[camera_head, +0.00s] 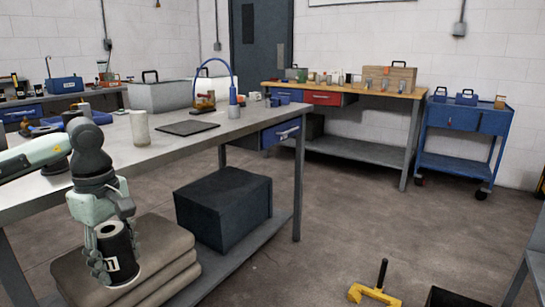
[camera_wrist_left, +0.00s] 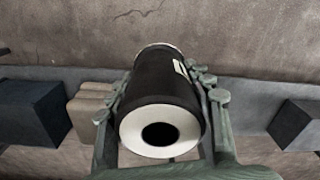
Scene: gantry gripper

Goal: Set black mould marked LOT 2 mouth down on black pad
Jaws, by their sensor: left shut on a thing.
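My left gripper (camera_head: 114,248) is shut on a black mould (camera_head: 120,258) and holds it in front of the workbench, above the brown stacked mats. The mould is a black cylinder with a white label showing a partly hidden mark that looks like a "1". Its upper end, in the head view, shows a pale rim around a dark hole. In the left wrist view this mould (camera_wrist_left: 165,95) lies between the fingers, its white ring and dark hole towards the camera. The black pad (camera_head: 188,128) lies flat and bare on the grey workbench (camera_head: 150,153). My right gripper is out of view.
A pale cylinder (camera_head: 140,128) stands left of the pad. A dark box (camera_head: 223,205) sits on the lower shelf. A yellow tool (camera_head: 374,291) is on the floor.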

